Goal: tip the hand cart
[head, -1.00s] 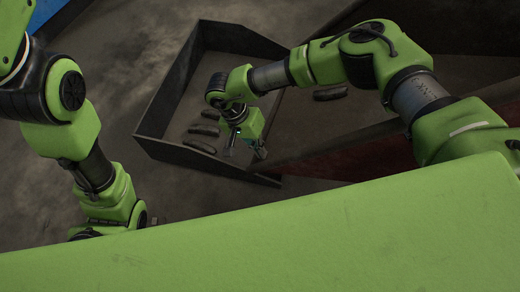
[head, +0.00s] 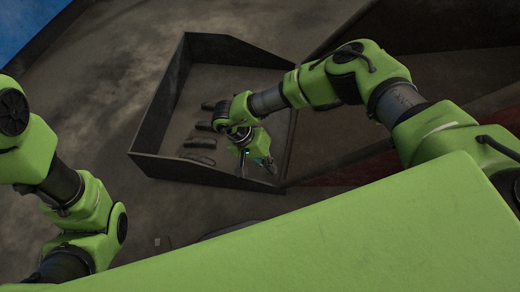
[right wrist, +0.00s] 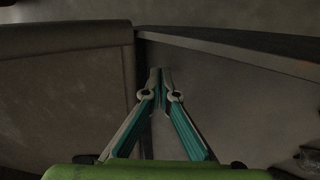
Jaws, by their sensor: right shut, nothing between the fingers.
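The hand cart looks like a dark, open-topped metal tray (head: 160,104) with thin upright walls, in the middle of the head view. Several dark oblong pieces (head: 198,158) lie on its floor toward the left. My right gripper (head: 258,172) reaches down over the cart's near right part, by its near wall. In the right wrist view the right gripper (right wrist: 160,76) has its fingertips together with nothing between them, beside a dark wall edge (right wrist: 240,52). Whether the tips touch that edge is unclear. My left arm comes in at the left; its gripper is out of sight.
Bare grey-brown floor (head: 90,110) lies left of the cart. A dark angled structure (head: 440,75) with a reddish lower strip stands to the right, partly behind my right arm. A blue surface (head: 30,25) shows at the top left.

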